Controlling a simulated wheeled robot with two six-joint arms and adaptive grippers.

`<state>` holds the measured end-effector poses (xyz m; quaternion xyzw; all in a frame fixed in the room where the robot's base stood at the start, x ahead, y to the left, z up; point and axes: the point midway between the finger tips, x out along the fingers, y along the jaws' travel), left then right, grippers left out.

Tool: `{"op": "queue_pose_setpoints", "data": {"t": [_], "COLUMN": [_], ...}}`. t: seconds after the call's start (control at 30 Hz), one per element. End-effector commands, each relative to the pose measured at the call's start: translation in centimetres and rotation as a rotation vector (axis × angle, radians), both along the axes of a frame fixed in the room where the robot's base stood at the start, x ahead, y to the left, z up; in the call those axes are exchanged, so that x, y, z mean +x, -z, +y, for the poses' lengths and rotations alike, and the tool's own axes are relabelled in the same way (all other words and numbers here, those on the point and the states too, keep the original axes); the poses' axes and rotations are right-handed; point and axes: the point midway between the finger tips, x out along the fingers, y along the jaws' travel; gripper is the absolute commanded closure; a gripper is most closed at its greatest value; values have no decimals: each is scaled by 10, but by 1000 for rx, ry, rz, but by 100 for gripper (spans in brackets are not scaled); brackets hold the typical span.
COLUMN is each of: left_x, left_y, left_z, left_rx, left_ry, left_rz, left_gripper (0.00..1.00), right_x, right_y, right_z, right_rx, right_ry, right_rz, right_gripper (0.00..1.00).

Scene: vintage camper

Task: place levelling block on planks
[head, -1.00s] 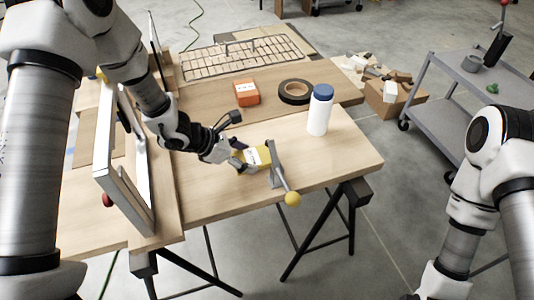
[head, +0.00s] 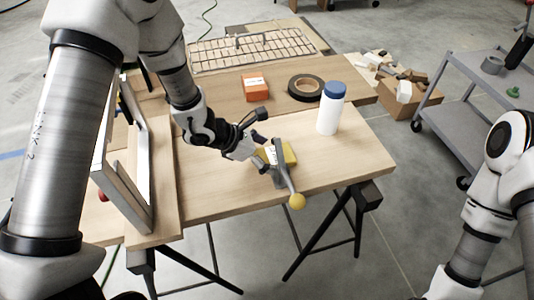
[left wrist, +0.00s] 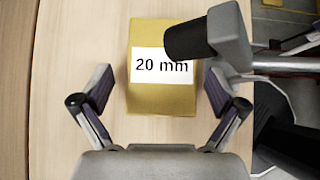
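The yellow levelling block (left wrist: 160,100), labelled "20 mm", lies on the pale planks (left wrist: 60,110). In the head view the block (head: 290,154) shows beside and partly behind a grey clamp with a yellow ball on its lever (head: 297,201). My left gripper (left wrist: 155,103) is low over the block, with its fingers apart on either side of it and a visible gap at each. In the head view the left gripper (head: 256,152) partly hides the block. A black clamp pad (left wrist: 188,40) covers the block's upper right corner. My right gripper is outside both views.
A white bottle with a blue cap (head: 331,108), a roll of black tape (head: 305,88) and an orange box (head: 254,87) stand beyond the clamp. A white frame (head: 125,180) stands at left. The front right of the planks is clear. A grey cart (head: 455,130) is at right.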

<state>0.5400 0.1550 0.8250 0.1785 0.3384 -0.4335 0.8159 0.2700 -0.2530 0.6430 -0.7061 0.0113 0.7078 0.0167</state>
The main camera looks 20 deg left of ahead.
Motion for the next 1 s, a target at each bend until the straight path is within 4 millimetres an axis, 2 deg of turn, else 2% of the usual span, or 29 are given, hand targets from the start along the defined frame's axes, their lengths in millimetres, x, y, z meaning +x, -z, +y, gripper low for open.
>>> {"op": "queue_pose_setpoints", "data": {"t": [0.2,0.33,0.47,0.73,0.83,1.0], "left_x": [0,0,-9,-37,-44,-48], "left_y": [-1,-9,-25,-77,-87,-90], "left_z": [0,1,16,57,66,71], "left_rx": [0,-1,-5,-7,-5,-1], "left_ry": [0,0,-5,-4,-2,0], "left_rz": [0,-1,-4,-5,-2,-1], "left_gripper": [3,3,3,3,3,3], "right_x": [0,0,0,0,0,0], "right_y": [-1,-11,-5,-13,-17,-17], "right_z": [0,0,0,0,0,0], "right_rx": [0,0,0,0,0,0], "right_ry": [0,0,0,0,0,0], "right_rz": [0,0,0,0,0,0], "right_gripper": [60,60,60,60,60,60]}}
